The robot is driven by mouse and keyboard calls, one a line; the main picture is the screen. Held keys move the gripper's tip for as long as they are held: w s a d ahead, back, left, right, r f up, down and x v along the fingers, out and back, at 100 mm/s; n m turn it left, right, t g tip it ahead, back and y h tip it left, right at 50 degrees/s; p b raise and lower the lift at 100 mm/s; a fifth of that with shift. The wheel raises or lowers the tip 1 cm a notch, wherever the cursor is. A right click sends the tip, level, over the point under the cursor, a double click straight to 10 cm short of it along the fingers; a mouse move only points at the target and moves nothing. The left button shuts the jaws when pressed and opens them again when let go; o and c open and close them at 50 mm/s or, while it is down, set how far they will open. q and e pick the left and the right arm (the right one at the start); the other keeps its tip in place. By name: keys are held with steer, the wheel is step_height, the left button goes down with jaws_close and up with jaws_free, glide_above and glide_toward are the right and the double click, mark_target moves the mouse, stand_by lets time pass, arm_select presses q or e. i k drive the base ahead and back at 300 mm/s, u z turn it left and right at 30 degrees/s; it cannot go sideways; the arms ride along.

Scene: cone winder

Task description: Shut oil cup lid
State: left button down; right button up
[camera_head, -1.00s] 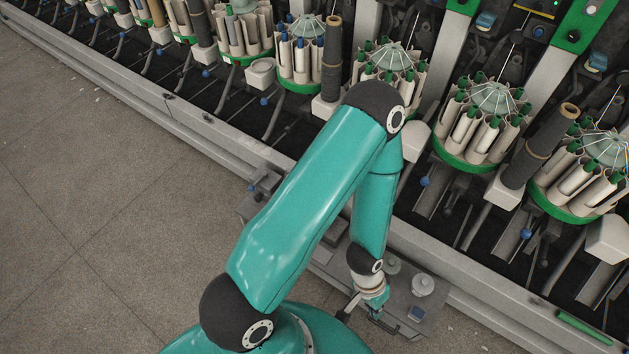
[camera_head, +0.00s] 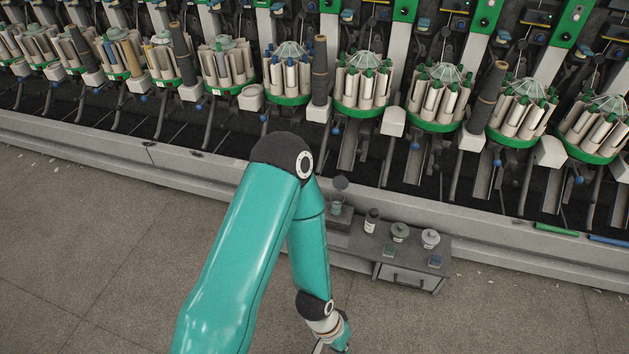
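The oil cup (camera_head: 337,208) looks like a small greenish cup on a low grey block at the left end of the bench. A dark round lid (camera_head: 340,183) stands raised above it, so the cup appears open. My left arm reaches in from the lower left. Its gripper (camera_head: 330,347) is at the bottom edge, in front of and below the cup, apart from it. The fingers are mostly cut off by the frame, so their opening is unclear. My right gripper is not in view.
The grey bench (camera_head: 412,257) carries a dark bottle (camera_head: 371,220), a green-grey jar (camera_head: 399,232), a white-topped jar (camera_head: 430,239) and small blue items. Behind it runs the winder's rail (camera_head: 480,228), with bobbin magazines (camera_head: 438,97) above.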

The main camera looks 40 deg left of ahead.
mark_target(341, 182)
steer(key=u, duration=0.15)
steer(key=k, duration=0.2)
steer(key=i, duration=1.7)
steer(key=u, duration=0.05)
